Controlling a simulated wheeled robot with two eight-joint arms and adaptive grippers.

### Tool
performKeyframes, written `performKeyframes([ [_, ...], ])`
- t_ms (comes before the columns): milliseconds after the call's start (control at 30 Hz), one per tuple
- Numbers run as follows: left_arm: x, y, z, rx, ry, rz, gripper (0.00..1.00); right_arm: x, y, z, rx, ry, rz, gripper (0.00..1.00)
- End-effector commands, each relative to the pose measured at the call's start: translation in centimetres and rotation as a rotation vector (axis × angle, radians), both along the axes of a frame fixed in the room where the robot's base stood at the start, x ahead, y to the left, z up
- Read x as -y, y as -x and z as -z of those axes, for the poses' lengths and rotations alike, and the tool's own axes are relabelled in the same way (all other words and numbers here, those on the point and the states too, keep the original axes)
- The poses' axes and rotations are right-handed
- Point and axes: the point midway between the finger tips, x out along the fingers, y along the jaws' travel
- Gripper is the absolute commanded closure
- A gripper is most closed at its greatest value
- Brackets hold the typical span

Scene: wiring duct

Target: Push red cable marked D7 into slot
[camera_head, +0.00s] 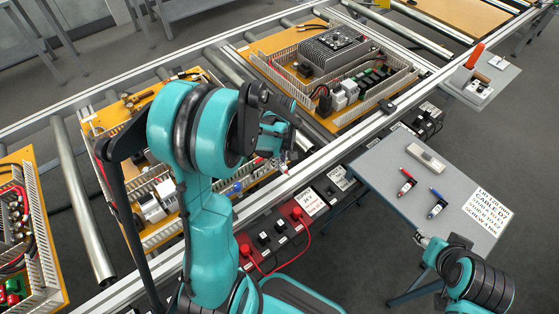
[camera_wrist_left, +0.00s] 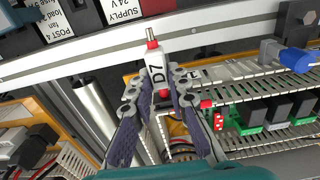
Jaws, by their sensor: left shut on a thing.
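My left gripper (camera_wrist_left: 158,92) is shut on the red cable end in the left wrist view. The cable carries a white sleeve marked D7 (camera_wrist_left: 156,70), with a red collar and metal tip pointing up in the picture. Red also shows below the sleeve, between the fingers. White slotted wiring duct (camera_wrist_left: 258,76) runs beside and behind the fingers; I cannot tell which slot is meant. In the head view the left gripper (camera_head: 283,163) is above the near edge of the middle orange board (camera_head: 92,128), and my arm hides much of that board. My right gripper (camera_head: 426,242) is by the grey side table, too small to read.
A silver conveyor rail (camera_head: 330,152) runs along the boards. Below it is a black strip of labelled sockets with a looped red lead (camera_head: 308,240). The grey table (camera_head: 392,170) holds two pens, a small box and a printed sheet. Further boards stand left and right.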

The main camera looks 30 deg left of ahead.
Motion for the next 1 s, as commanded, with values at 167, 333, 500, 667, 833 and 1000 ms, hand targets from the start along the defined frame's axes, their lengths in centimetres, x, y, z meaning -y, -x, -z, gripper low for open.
performKeyframes([
  [167,0.0,0.0,0.0,0.000,0.000,0.000,1.00,0.0,0.0,0.1,0.000,0.000,0.000,0.60],
  [333,0.0,0.0,0.0,0.000,0.000,0.000,1.00,0.0,0.0,0.1,0.000,0.000,0.000,0.60],
  [500,0.0,0.0,0.0,0.000,0.000,0.000,1.00,0.0,0.0,0.2,0.000,0.000,0.000,0.60],
  [667,0.0,0.0,0.4,0.000,0.000,0.000,1.00,0.0,0.0,0.5,0.000,0.000,0.000,0.60],
  [833,0.0,0.0,0.8,0.000,0.000,0.000,1.00,0.0,0.0,0.8,0.000,0.000,0.000,0.60],
  [1000,0.0,0.0,1.2,0.000,0.000,0.000,1.00,0.0,0.0,1.2,0.000,0.000,0.000,0.60],
])
